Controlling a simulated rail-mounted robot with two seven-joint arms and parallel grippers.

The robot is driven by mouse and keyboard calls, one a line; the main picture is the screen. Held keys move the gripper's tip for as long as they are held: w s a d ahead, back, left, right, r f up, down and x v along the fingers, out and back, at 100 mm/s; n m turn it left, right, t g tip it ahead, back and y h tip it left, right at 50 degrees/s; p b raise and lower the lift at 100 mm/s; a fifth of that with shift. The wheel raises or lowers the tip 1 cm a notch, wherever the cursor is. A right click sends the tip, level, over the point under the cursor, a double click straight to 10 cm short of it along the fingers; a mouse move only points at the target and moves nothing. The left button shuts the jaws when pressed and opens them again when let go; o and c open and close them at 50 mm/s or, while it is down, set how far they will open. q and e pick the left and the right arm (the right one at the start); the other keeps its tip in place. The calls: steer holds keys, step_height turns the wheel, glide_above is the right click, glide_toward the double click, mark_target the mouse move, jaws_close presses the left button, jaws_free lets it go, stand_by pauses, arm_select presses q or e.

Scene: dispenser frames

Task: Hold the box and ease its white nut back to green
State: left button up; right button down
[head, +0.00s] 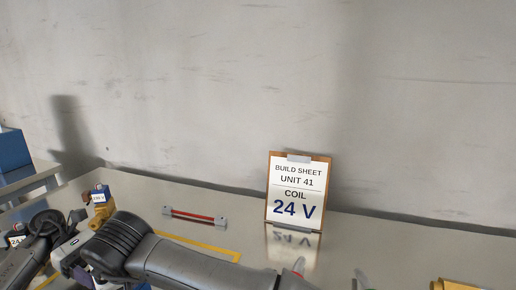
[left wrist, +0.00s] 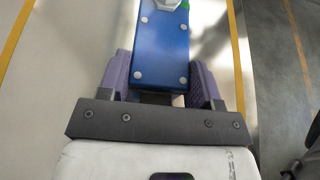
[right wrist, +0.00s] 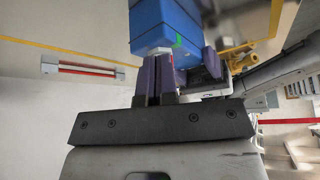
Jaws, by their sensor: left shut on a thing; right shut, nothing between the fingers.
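The blue box (left wrist: 160,50) sits between the purple fingers of my left gripper (left wrist: 160,68), which is shut on its sides. Its white nut (left wrist: 168,3) is at the top edge of the left wrist view, with a green mark beside it. In the right wrist view the box (right wrist: 165,20) is above my right gripper (right wrist: 157,60), with the white nut (right wrist: 153,50) at its lower end and a green mark on the box edge. The right fingers are shut together, empty, close to the nut; I cannot tell if they touch it. A small red mark shows beside the fingertips.
A build sheet (head: 297,190) reading "COIL 24 V" stands at the bench's back. Left of it lies a red-striped bar (head: 195,217). A brass valve with a blue labelled coil (head: 101,200) stands at left. The bench between bar and sheet is clear.

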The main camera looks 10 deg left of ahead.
steer(key=shift+f, duration=0.4)
stand_by(0.3)
steer(key=shift+w+d+f, duration=0.1)
steer(key=shift+w+d, duration=0.1)
steer(key=shift+w, duration=0.15)
stand_by(0.4)
arm_select(q)
steer(key=shift+r, duration=0.1)
arm_select(e)
steer(key=shift+s+d, duration=0.1)
steer(key=shift+d, duration=0.1)
steer(key=shift+s+d, duration=0.1)
steer(key=shift+s, duration=0.2)
step_height(320, 180, up, 6)
steer(key=shift+r, duration=0.25)
stand_by(0.4)
